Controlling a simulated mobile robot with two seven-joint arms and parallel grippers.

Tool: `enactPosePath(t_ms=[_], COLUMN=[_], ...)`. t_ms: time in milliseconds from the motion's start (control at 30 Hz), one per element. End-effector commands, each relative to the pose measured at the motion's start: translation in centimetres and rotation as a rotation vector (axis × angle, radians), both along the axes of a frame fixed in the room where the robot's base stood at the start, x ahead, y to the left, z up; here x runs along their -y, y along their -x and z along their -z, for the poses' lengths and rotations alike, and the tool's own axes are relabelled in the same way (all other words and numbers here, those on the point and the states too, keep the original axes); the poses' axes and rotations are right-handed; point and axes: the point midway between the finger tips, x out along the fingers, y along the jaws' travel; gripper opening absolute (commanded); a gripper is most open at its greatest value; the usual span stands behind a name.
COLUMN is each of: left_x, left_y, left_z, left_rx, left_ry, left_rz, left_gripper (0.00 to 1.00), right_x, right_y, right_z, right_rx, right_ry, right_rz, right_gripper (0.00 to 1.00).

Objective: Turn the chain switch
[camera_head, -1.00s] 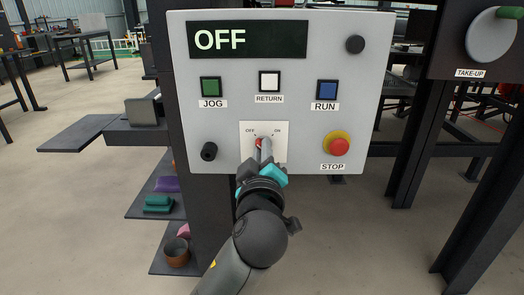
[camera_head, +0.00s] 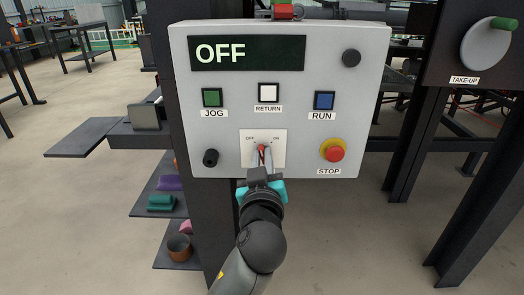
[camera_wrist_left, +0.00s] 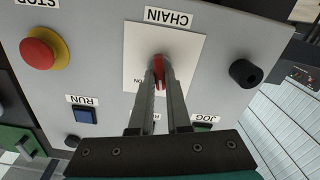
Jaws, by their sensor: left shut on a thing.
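The chain switch is a red lever (camera_head: 261,150) on a white plate (camera_head: 279,155) marked OFF and ON, low on the grey control panel. My left gripper (camera_head: 262,157) comes from below and is shut on the red lever. In the left wrist view, its two grey fingers (camera_wrist_left: 160,80) lie on either side of the red lever (camera_wrist_left: 159,66), in front of the plate marked CHAIN (camera_wrist_left: 140,45). The fingers partly cover the lever, so its exact angle is hard to tell. The display (camera_head: 248,52) above reads OFF. My right gripper is not in view.
The green JOG button (camera_head: 212,97), white RETURN button (camera_head: 268,92) and blue RUN button (camera_head: 324,100) sit above the switch. The red STOP button (camera_head: 334,152) is to its right and a black knob (camera_head: 210,157) to its left. A TAKE-UP wheel (camera_head: 487,44) stands at far right.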

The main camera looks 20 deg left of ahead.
Motion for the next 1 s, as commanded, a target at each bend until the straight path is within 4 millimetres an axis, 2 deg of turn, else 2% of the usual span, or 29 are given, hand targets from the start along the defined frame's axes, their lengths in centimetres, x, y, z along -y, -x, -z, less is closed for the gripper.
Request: enactPosePath(t_ms=[500, 733, 1000], left_x=[0.2, 0.2, 0.3], left_y=[-0.1, -0.1, -0.1], left_z=[-0.2, -0.2, -0.1], left_rx=[-0.139, -0.196, -0.250], left_ry=[-0.475, -0.678, -0.871], left_rz=[-0.001, -0.003, -0.002], left_gripper=[0.00, 0.00, 0.00], right_x=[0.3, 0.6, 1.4], right_y=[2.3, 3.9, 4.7], right_z=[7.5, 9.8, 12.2], right_rx=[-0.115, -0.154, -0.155], right_ry=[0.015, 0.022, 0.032], right_rz=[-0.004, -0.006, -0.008], right_gripper=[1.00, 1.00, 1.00])
